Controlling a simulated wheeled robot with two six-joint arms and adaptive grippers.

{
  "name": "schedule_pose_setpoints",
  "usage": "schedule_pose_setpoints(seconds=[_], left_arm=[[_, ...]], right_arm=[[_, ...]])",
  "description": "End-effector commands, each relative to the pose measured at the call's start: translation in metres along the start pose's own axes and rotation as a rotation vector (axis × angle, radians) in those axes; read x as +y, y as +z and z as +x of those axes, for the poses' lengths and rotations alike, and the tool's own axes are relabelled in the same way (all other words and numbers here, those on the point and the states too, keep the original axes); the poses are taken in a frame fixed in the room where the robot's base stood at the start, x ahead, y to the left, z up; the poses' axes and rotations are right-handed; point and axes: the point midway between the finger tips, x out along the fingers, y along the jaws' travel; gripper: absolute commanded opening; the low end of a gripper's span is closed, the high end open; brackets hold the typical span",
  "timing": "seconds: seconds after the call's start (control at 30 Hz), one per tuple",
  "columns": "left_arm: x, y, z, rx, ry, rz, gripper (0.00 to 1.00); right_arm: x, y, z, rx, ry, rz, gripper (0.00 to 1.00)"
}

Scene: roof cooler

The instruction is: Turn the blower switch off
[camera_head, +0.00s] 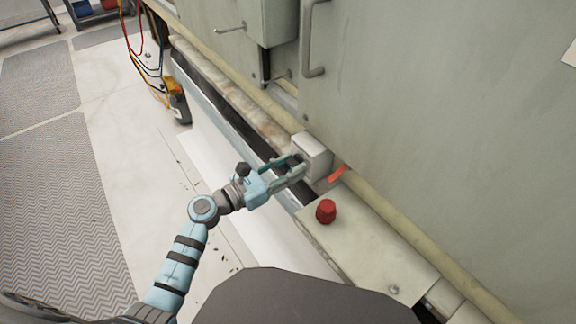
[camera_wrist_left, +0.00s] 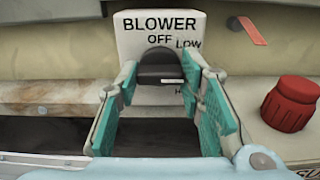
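The blower switch is a white box (camera_wrist_left: 128,45) marked BLOWER, OFF and LOW, with another label partly hidden lower down. Its black knob (camera_wrist_left: 160,66) has a short white mark toward its right side. The box also shows in the head view (camera_head: 318,156), beside the large panel. My left gripper (camera_head: 298,165) reaches it from the left. In the left wrist view its teal-padded fingers (camera_wrist_left: 160,82) are spread, one on each side of the knob. I cannot tell whether they touch it. My right gripper is not in view.
A red knob (camera_head: 326,211) stands on a pale box (camera_head: 365,245) just right of my left gripper. A red-orange tag (camera_head: 338,174) sits beside the switch. A door handle (camera_head: 309,40) sticks out above. A yellow-and-black meter (camera_head: 178,100) with cables is at the left.

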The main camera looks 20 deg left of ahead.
Motion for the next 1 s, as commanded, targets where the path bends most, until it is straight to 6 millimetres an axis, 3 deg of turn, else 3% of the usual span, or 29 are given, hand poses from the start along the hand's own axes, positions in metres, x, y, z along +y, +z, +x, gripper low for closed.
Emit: schedule_pose_setpoints(seconds=[0.03, 0.1, 0.53, 1.0], left_arm=[[0.000, 0.000, 0.000, 0.000, 0.001, 0.000, 0.17], [0.001, 0.000, 0.000, 0.000, 0.002, 0.000, 0.07], [0.001, 0.002, 0.000, 0.000, 0.002, -0.081, 0.07], [0.001, 0.003, 0.000, 0.000, 0.003, -0.464, 0.07]], right_arm=[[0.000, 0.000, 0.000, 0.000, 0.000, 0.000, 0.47], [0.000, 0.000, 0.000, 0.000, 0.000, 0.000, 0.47], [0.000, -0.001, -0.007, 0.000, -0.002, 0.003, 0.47], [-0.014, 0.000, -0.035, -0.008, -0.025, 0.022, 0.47]])
